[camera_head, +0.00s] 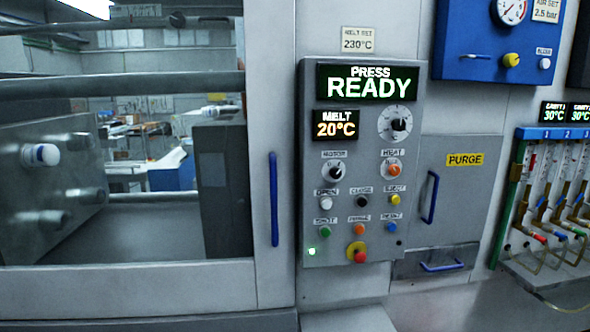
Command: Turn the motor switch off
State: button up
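The motor switch (333,171) is a round black knob with a light pointer mark, under a small label that seems to read MOTOR. It sits at the left of the grey control panel (312,255), below the orange MELT 20°C display (336,125). The knob appears turned off vertical; its exact setting is too small to read. The green display (367,83) above reads PRESS READY. A green lamp (311,251) is lit at the panel's lower left. My gripper is not in view.
Near the switch are an orange HEAT knob (393,170), a larger dial (394,124), several coloured buttons and a red emergency-type button (357,252). A blue vertical door handle (274,198) stands left of the panel. A PURGE door (455,190) is at right.

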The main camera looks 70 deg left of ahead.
aim_at(334, 172)
jog(key=u, duration=2)
jog(key=i+j, duration=0.35)
jog(key=i, duration=0.15)
